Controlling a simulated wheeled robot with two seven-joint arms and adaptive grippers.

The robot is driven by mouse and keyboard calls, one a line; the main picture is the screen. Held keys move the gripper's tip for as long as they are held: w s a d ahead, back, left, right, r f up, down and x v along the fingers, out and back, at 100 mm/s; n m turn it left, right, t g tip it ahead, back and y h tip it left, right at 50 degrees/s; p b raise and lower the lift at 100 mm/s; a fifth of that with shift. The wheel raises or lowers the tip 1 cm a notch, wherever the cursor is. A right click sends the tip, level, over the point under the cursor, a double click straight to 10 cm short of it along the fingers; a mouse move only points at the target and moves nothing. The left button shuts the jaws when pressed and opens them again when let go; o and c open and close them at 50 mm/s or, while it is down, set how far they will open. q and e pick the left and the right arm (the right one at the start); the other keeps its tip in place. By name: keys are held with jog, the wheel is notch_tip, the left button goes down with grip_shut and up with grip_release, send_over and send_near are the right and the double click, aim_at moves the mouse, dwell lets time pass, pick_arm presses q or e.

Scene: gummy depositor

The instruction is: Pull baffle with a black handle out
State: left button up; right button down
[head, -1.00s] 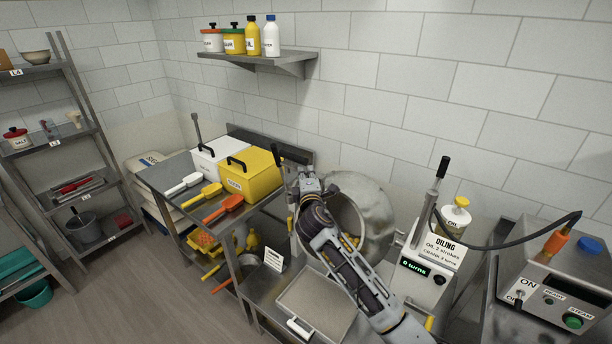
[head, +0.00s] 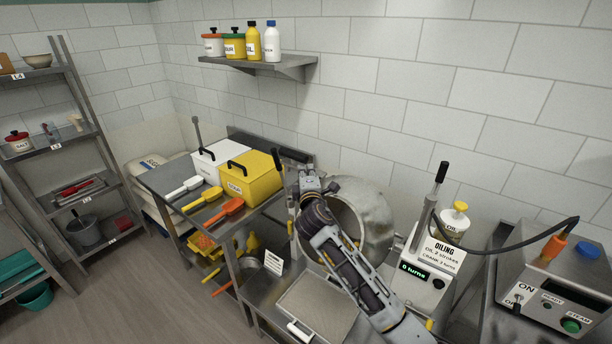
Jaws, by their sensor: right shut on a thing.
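My right gripper (head: 306,179) is at the left rim of the grey drum (head: 370,211), just right of the yellow box. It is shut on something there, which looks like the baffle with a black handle. A black bar, likely the baffle's handle (head: 293,155), shows just above the gripper. The rest of the baffle is mostly hidden behind my gripper and forearm, so how far it is out cannot be told. My left gripper is not in view.
A yellow box (head: 249,181) and a white box stand on the table at left, with several scoops in front. The oiling unit (head: 432,262) stands right of the drum. A shallow tray (head: 315,308) lies below my forearm.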

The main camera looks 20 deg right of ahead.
aim_at(305, 157)
jog(key=shift+r, duration=2.1)
